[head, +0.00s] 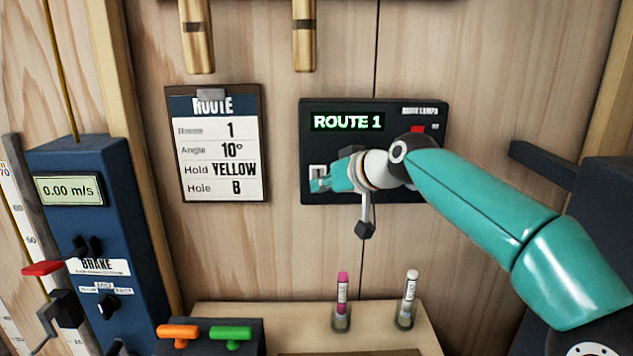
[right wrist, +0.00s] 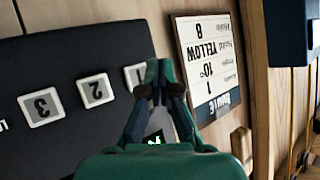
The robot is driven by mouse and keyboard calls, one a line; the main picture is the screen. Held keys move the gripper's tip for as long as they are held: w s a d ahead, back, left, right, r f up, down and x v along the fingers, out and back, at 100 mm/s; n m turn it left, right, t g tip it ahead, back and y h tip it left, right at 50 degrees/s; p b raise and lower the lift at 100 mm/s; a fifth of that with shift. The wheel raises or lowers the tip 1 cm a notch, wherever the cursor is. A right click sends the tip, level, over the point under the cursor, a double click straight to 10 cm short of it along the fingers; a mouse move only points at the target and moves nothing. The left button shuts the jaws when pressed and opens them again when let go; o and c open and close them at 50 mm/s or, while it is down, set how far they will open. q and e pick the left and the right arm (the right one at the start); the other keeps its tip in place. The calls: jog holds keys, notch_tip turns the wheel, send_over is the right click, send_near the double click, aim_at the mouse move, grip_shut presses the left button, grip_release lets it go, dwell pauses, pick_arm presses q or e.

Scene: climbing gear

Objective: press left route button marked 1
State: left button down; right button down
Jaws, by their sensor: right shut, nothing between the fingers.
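The black route panel (head: 430,190) hangs on the wooden wall, and its display (head: 347,122) reads ROUTE 1 in green. The button marked 1 (right wrist: 132,76) is a pale square, partly hidden by my fingers in the right wrist view. My right gripper (head: 320,185) is shut and empty, with its fingertips at that button; it also shows in the right wrist view (right wrist: 158,70). I cannot tell whether the fingertips touch the button. The buttons marked 2 (right wrist: 95,91) and 3 (right wrist: 41,107) sit beside it, hidden by my arm in the head view. My left gripper is not in view.
A route card (head: 217,150) hangs left of the panel. A blue brake box (head: 115,190) with a red-handled lever stands at the left. The wall between card and panel is clear.

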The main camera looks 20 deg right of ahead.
jog(key=shift+s+a+b, duration=0.2)
jog(key=shift+s+b, duration=0.1)
jog(key=shift+s, duration=0.35)
jog(key=shift+s+a+b, duration=0.2)
jog(key=shift+s+b, duration=0.05)
jog(key=shift+s, duration=0.35)
